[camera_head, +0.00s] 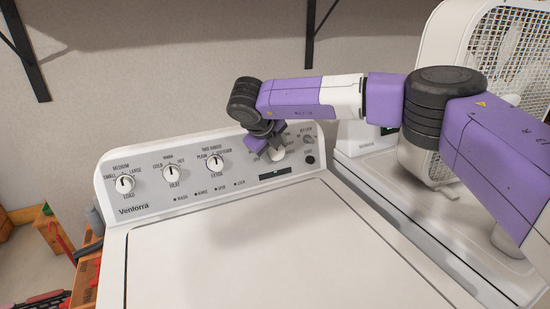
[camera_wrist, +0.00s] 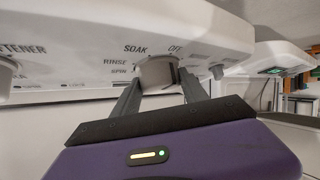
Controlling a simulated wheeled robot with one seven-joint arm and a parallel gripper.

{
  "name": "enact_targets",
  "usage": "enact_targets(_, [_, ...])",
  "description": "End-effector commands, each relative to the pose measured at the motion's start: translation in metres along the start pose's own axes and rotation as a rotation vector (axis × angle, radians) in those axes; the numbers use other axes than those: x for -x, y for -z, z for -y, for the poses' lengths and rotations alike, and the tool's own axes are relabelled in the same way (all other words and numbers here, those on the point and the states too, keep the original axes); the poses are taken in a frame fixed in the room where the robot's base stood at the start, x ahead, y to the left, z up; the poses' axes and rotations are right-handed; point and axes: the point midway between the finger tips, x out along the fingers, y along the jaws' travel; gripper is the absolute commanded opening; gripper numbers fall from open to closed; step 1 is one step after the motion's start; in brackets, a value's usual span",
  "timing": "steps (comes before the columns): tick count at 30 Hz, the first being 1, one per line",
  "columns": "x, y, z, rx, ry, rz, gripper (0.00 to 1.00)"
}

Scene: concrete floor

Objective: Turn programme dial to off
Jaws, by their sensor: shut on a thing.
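The white washing machine's control panel (camera_head: 200,175) carries a row of dials. The programme dial (camera_wrist: 157,73) is a pale round knob with the words SOAK, OFF, RINSE and SPIN printed around it in the wrist view. My gripper (camera_wrist: 160,82) is shut on this dial, with one finger on each side of it. In the head view my gripper (camera_head: 272,142) reaches the panel from above, and the dial's lower part (camera_head: 277,155) shows below it. The dial's pointer is hidden, so I cannot tell its setting.
The load (camera_head: 125,184), heat (camera_head: 174,173) and extra (camera_head: 216,163) dials are to the left. A small knob (camera_head: 307,139) sits close on the right. A white fan (camera_head: 505,60) stands on the neighbouring machine. The washer's lid (camera_head: 270,245) is clear.

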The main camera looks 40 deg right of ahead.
Motion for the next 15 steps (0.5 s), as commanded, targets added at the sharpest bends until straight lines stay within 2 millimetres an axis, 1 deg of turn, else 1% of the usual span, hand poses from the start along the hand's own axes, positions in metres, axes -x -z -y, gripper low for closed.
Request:
enact_targets(1, [-0.0020,-0.0008,-0.0031,0.020,0.024,0.005,0.10])
enact_targets(6, [-0.0012,-0.0006,-0.0030,0.070,0.082,0.004,0.10])
enact_targets(15, [0.0006,-0.0011,-0.0016,0.106,0.125,0.004,0.10])
